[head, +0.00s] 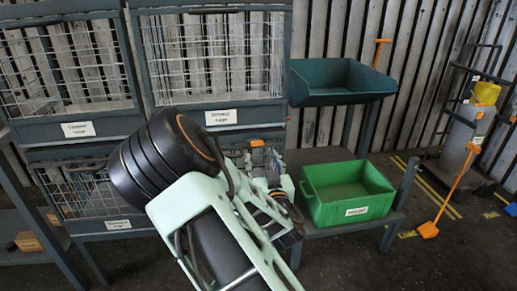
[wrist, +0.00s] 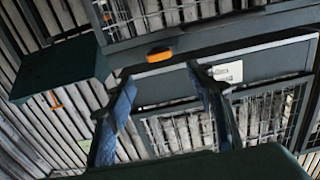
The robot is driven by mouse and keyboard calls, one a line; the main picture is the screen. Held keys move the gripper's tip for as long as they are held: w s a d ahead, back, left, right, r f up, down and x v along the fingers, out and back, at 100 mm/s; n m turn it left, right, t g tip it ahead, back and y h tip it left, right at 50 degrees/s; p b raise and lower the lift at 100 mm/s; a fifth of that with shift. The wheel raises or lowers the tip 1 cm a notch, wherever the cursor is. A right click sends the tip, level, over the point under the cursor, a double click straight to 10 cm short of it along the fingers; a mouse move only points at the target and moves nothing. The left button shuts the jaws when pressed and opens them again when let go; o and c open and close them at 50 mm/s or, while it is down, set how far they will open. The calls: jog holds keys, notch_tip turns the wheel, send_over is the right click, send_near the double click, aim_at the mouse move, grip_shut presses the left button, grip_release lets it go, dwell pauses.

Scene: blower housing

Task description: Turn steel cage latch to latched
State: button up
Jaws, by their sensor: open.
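An orange piece that looks like the same latch shows in the head view (head: 257,143), just beyond my gripper. My gripper (wrist: 160,76) is open, its two blue-grey fingers spread and empty. The fingertips point toward the latch and appear apart from it; the exact gap cannot be told. In the head view my arm hides much of the lower cage around the latch.
Wire-mesh cages (head: 212,55) with white labels fill the rack. A dark teal bin (head: 335,85) stands out to the right of the upper cage. A green crate (head: 345,190) sits on a low shelf below it. The floor at the right front is mostly clear.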

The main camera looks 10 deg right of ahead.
aim_at(258, 143)
jog(key=w+b, duration=0.1)
jog(key=w, duration=0.7)
jog(key=shift+w, duration=0.15)
jog(key=shift+c, duration=0.5)
jog(key=c, duration=1.1)
